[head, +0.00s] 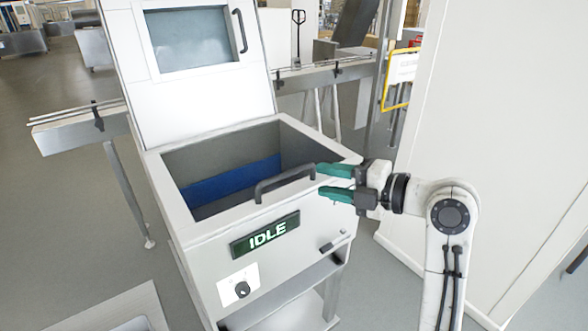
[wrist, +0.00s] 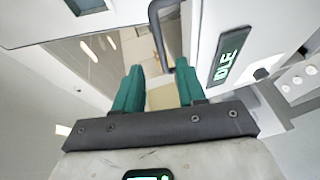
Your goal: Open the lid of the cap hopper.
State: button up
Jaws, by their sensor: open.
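The cap hopper (head: 184,218) is a white box machine with a grey framed top, where a blue band shows inside. A dark bar handle (head: 285,181) runs along the top's front edge; it also shows in the wrist view (wrist: 157,32). Light streaks cross the top in the wrist view, like reflections on a clear lid; I cannot tell surely whether a lid covers it. My gripper (head: 319,180), with green fingers, is open at the handle's right end. In the wrist view its fingertips (wrist: 160,66) lie either side of the handle's near end; contact is unclear.
A white panel with a window (head: 190,38) and dark handle stands upright behind the hopper. The front carries an IDLE display (head: 265,235) and a black knob (head: 242,289). A large white wall (head: 485,130) stands right of my arm. A conveyor (head: 80,128) extends left.

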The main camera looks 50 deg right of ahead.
aim_at(291, 175)
jog(key=p+x, duration=0.1)
jog(key=x, duration=0.9)
jog(key=shift+a, duration=0.1)
jog(key=shift+s, duration=0.1)
jog(key=shift+c, duration=0.2)
grip_shut()
